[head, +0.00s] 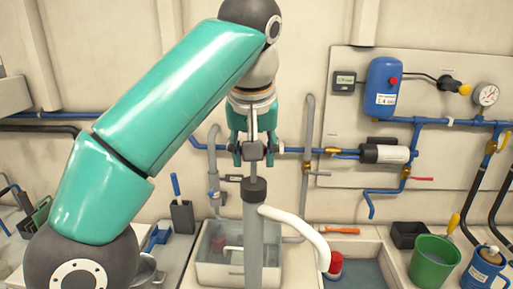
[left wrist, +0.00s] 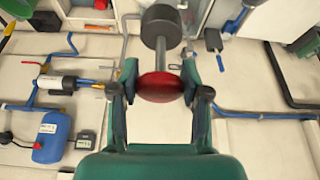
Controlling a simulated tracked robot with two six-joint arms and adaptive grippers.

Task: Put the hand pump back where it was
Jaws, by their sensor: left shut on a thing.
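The hand pump (head: 253,235) is an upright grey tube with a black collar and a white curved spout (head: 300,228) bending to the right. My left gripper (head: 253,154) points down from above and is shut on the pump's handle at the top of its thin rod. In the left wrist view, a red rounded part (left wrist: 160,87) sits between the fingers, with the dark collar (left wrist: 160,28) beyond it. The pump's lower end is cut off by the head view's bottom edge, so I cannot tell whether it rests on anything. My right gripper is not in view.
Blue pipes and a blue tank (head: 383,84) line the back wall. A black holder (head: 182,216) stands left.

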